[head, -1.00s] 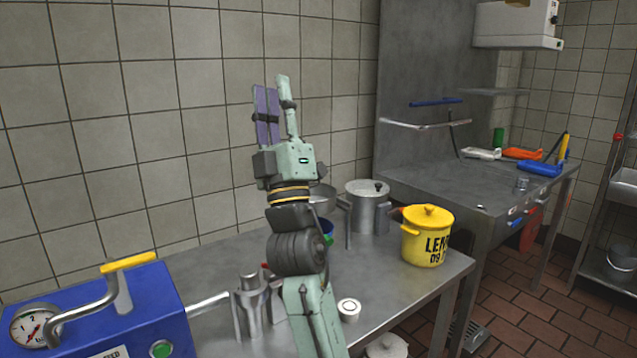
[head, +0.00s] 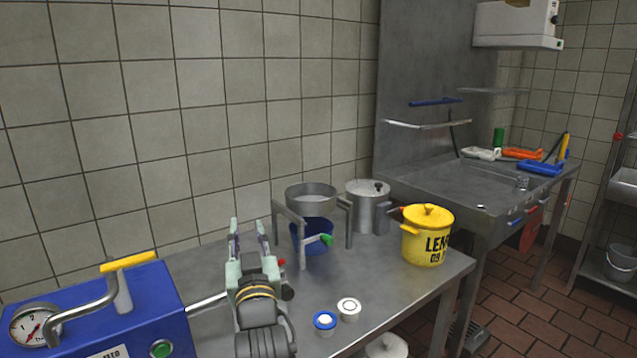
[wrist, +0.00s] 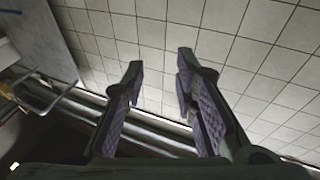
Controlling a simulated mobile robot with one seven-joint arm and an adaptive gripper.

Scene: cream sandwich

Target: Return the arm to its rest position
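My gripper (head: 249,228) is low over the left part of the steel table (head: 400,309) in the head view, with its fingers pointing up and away toward the tiled wall. In the wrist view the two purple-padded fingers (wrist: 158,80) stand apart with nothing between them. The gripper is open and empty. My lower arm links are mostly out of the head view.
A blue machine (head: 110,322) with a gauge and yellow handle is left of my arm. Right of it are a blue bucket (head: 308,238) under a metal pan (head: 312,197), a lidded steel pot (head: 366,207), a yellow pot (head: 428,238) and two small round lids (head: 325,321).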

